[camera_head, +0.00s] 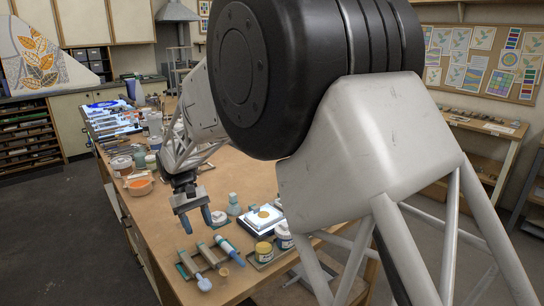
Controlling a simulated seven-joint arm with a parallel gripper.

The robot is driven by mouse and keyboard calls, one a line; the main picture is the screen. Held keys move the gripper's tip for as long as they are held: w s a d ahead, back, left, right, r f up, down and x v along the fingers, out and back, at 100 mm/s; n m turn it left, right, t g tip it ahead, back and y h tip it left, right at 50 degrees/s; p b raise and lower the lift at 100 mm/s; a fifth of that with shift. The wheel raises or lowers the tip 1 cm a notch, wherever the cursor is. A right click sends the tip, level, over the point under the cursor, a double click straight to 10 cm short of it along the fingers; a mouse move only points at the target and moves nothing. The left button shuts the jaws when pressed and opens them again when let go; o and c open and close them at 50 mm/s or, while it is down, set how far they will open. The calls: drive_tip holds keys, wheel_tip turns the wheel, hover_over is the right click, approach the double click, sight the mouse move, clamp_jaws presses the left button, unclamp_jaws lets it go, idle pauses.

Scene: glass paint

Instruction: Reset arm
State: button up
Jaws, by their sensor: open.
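My gripper (197,221) hangs over the wooden table near its left-middle part. Its two blue-tipped fingers point down and are apart, with nothing visible between them. My arm's large black joint and pale links cover much of the middle and right of the view. They hide part of the table's right side.
Below the gripper lie several tube-like tools (228,249) on a small rack. To the right are jars (264,252) and a lit white panel (262,219). An orange bowl (139,184) and jars stand at the left edge. The table's front left (165,240) is bare.

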drive_tip(key=s+d+r+m+t+y, duration=0.1)
drive_tip(key=s+d+r, duration=0.25)
drive_tip(key=d, duration=0.55)
drive_tip(key=s+d+r+m+t+y, duration=0.15)
drive_tip(key=d+r, duration=0.25)
drive_tip(key=d, duration=0.5)
drive_tip(key=s+d+r+m+y, duration=0.1)
drive_tip(key=s+d+r+m, duration=0.2)
drive_tip(key=d, duration=0.6)
drive_tip(key=s+d+f+m+t+y, duration=0.1)
drive_tip(key=s+d+t, duration=0.4)
drive_tip(key=s+d, duration=1.3)
drive_tip(key=s+f+m, duration=0.1)
drive_tip(key=s+m, duration=0.1)
drive_tip(key=s, duration=0.1)
drive_tip(key=shift+s+d+m, duration=0.15)
drive_tip(key=shift+s+m, duration=0.05)
drive_tip(key=shift+m, duration=0.15)
